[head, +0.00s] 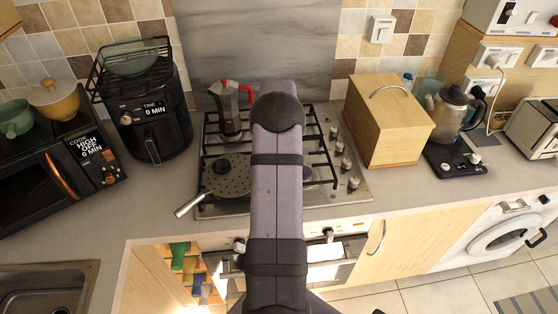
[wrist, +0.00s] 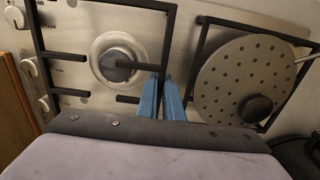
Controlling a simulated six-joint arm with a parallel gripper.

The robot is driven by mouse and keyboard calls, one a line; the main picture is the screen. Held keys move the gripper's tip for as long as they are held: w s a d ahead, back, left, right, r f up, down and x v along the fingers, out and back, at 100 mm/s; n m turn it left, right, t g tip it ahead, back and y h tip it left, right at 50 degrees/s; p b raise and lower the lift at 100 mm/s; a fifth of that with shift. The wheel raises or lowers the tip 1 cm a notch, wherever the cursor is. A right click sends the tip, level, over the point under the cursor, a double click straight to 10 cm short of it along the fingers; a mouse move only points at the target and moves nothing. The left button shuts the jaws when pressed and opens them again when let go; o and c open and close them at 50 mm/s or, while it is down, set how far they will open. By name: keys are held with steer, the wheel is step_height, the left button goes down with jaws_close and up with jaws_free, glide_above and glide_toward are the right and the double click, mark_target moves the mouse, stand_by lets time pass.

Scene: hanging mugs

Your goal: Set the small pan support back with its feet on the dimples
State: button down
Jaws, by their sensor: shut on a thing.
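A black pan support (wrist: 110,3) frames a round burner (wrist: 117,57) in the wrist view, with short bars pointing in over it. My gripper (wrist: 162,98) has blue fingers shut on the side bar of this support, close to the perforated disc. I cannot tell whether its feet rest on the dimples; the hob's dimples are not clear. In the head view the black bars of the supports (head: 325,150) show to the right of my arm. My arm hides the gripper and the middle of the hob there.
A perforated round disc (head: 228,176) with a black knob and long handle lies on the left front support. A moka pot (head: 232,108) stands behind it. Knobs (head: 340,146) line the hob's right side, beside a wooden bread box (head: 388,125). An air fryer (head: 148,115) stands left.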

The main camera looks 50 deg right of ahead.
steer(key=shift+f+b, duration=0.75)
steer(key=shift+f, duration=1.05)
steer(key=shift+f, duration=0.3)
steer(key=c, duration=1.5)
jaws_free()
steer(key=shift+r+b, duration=1.55)
steer(key=shift+r, duration=2.1)
steer(key=shift+a, duration=0.1)
